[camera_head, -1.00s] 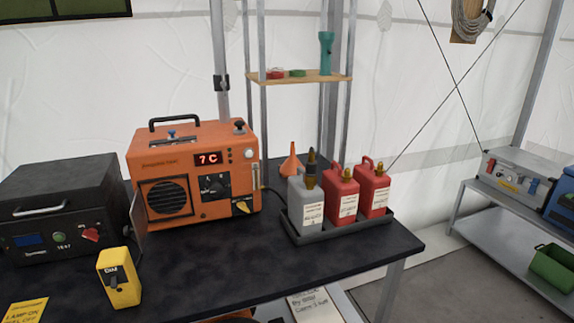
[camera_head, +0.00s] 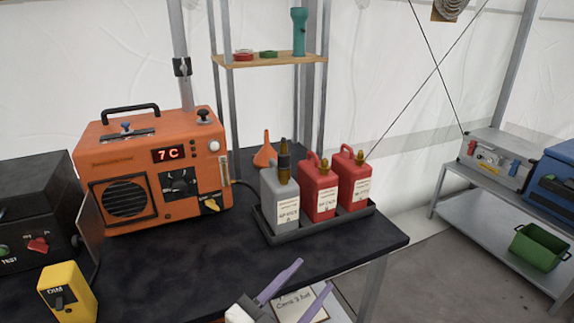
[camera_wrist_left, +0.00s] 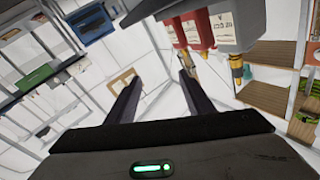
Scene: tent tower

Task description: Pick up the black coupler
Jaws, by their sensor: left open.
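A black coupler (camera_head: 284,157) appears as a dark sleeve on the brass fitting atop the grey jug (camera_head: 280,196). The jug stands upright at the left of a dark tray (camera_head: 283,238), beside two red jugs (camera_head: 319,188). My left gripper (camera_head: 315,273) is open and empty at the table's front edge, in front of and below the tray. In the left wrist view the open fingers (camera_wrist_left: 160,78) have nothing between them. There the grey jug (camera_wrist_left: 236,28) hangs inverted at upper right; its coupler is hard to make out. My right gripper is out of view.
An orange heater (camera_head: 155,170) showing "7 C" stands left of the tray, with an orange funnel (camera_head: 264,150) behind the grey jug. A shelf (camera_head: 270,60) holds a teal torch (camera_head: 299,32). The dark table (camera_head: 200,260) is clear before the heater.

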